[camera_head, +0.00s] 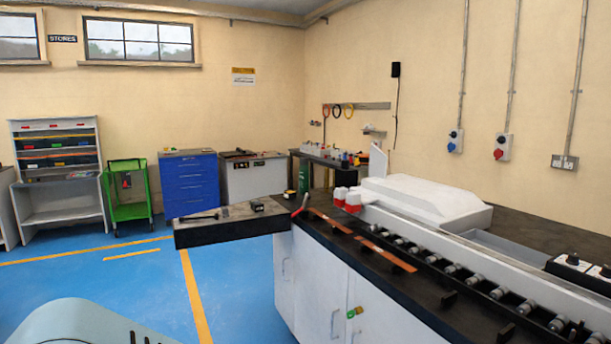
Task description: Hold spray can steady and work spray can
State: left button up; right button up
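I cannot make out a spray can for certain in the head view. Two small white-and-red items (346,199) stand close together on the dark worktop, beside the left end of the white machine; they are too small to identify. Neither of my grippers is in view, so I cannot see whether they hold anything.
A dark worktop (340,244) on white cabinets (310,280) carries the white machine (425,199), copper strips (386,254) and a row of rollers. A dark ledge (225,232) juts left. Blue drawers (190,184) and a green trolley (127,194) stand behind. The blue floor is open at left.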

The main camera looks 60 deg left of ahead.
aim_at(304, 170)
jog(key=u, duration=1.9)
jog(key=i+j+u, duration=0.7)
jog(key=i+u, duration=0.6)
jog(key=i, duration=0.15)
jog(key=i+u, duration=0.25)
jog(key=i, duration=1.2)
jog(key=i+z, duration=0.2)
jog(key=i, duration=0.5)
jog(key=i+j+z, duration=0.25)
jog(key=i, duration=0.4)
jog(key=i+z, duration=0.7)
jog(key=i+j+z, duration=0.2)
jog(key=z, duration=0.15)
jog(key=i, duration=0.05)
